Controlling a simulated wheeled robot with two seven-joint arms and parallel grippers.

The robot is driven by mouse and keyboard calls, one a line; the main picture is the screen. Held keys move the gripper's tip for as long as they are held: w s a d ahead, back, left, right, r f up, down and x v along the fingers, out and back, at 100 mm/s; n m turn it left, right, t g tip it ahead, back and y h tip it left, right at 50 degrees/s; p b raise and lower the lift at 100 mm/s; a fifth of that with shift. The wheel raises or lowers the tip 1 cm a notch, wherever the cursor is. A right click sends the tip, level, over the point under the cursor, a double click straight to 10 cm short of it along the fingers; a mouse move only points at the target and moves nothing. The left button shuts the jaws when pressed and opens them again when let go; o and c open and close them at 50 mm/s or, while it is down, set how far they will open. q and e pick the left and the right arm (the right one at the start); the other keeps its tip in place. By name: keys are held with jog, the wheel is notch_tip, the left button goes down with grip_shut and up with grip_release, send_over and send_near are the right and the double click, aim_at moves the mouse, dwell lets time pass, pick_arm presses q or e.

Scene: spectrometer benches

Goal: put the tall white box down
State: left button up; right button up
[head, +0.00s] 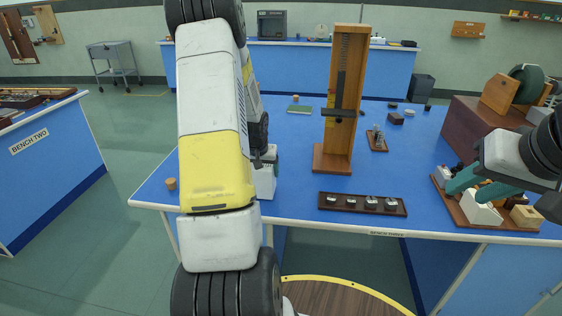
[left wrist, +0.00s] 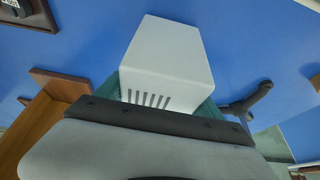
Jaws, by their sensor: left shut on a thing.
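The tall white box (left wrist: 165,50) is between the teal fingers of my left gripper (left wrist: 163,98) in the left wrist view, its slotted face toward the camera. In the head view the white box (head: 265,184) shows only in part near the front left of the blue bench, the rest hidden by my left arm. I cannot tell whether the box touches the bench top. My right gripper (head: 479,184) has its teal fingers apart, above a wooden tray (head: 463,214) of small blocks at the right.
A tall wooden stand (head: 347,150) rises right of the box. A dark tray (head: 362,204) with several small pieces lies at the front edge of the blue bench (head: 296,170). A cork-like piece (head: 171,184) sits at the left corner. Bench top near the left is mostly clear.

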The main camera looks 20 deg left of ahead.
pick_arm(q)
jog(key=shift+f, duration=0.1)
jog(key=o, duration=1.9)
jog(key=shift+o, duration=0.2)
jog(key=v, duration=1.2)
jog(key=shift+d+r, duration=0.1)
jog(key=shift+r, duration=0.15)
jog(key=s+d+r+m+t+h, duration=0.1)
jog(key=s+d+r, duration=0.7)
jog(key=s+d, duration=0.2)
jog(key=s+d+r+m+h, duration=0.2)
jog(key=s+d+r, duration=0.6)
jog(key=s+d, duration=0.2)
jog(key=shift+s+d+r+t, duration=0.15)
jog(key=shift+s+d+t, duration=0.25)
jog(key=shift+s, duration=0.8)
